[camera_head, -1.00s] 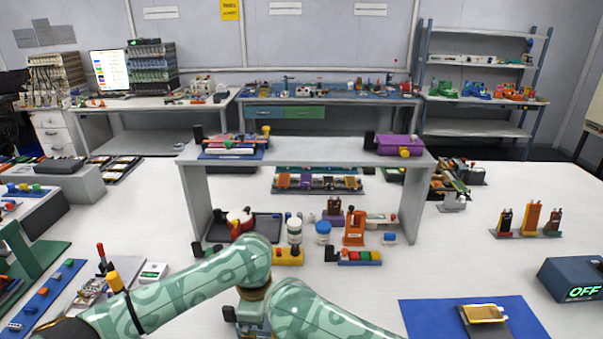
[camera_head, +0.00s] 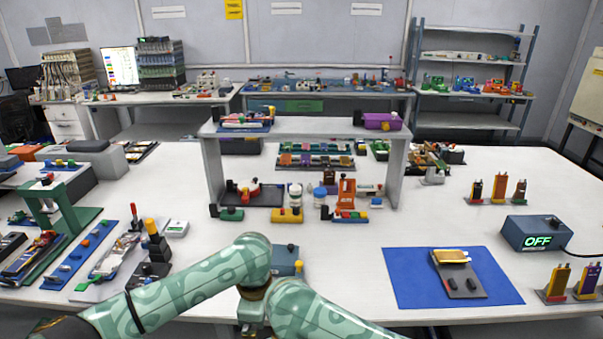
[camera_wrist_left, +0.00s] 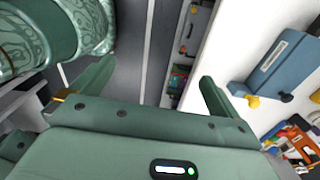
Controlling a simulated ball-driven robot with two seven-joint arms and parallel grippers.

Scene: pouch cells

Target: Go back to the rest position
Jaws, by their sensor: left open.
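My left gripper (camera_wrist_left: 156,70) is open in the left wrist view, with its two green fingers wide apart and nothing between them. Behind the fingers are the grey floor and the white table edge. In the head view my patterned green arm (camera_head: 190,285) comes in from the left and bends in front of the table; the gripper itself cannot be made out there. My right gripper is in neither view. A gold pouch cell (camera_head: 452,257) lies on a dark plate (camera_head: 464,286) on a blue mat (camera_head: 408,280), apart from my arm.
A grey shelf stand (camera_head: 213,165) stands mid-table with several coloured parts under it. A blue box reading OFF (camera_head: 535,233) is at the right. Tools and a green stand (camera_head: 75,213) crowd the left. The white table (camera_head: 340,270) is clear between arm and mat.

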